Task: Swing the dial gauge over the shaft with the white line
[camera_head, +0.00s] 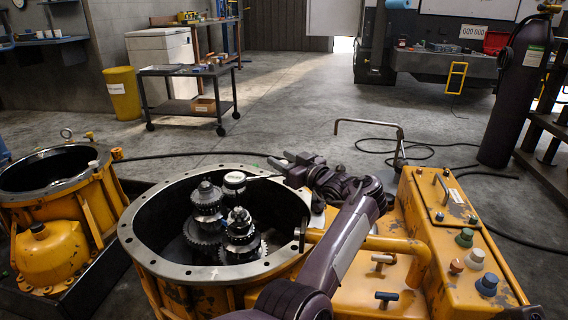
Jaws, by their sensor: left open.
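The housing (147,244) is a round, open orange casing with a grey bolted flange. I cannot make out a white line on either. A small round, white-faced thing that looks like the dial gauge (235,178) sits behind and between them, close to the rear-left shaft. My left gripper (284,166) is open above the housing's back right rim, to the right of the gauge and apart from it. My left forearm hides part of the right rim. My right gripper does not show.
An orange control box (440,215) with knobs and a bent metal handle stands at the right. A second orange housing (62,245) stands at the left. A dark gas cylinder (505,100) and floor cables are behind.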

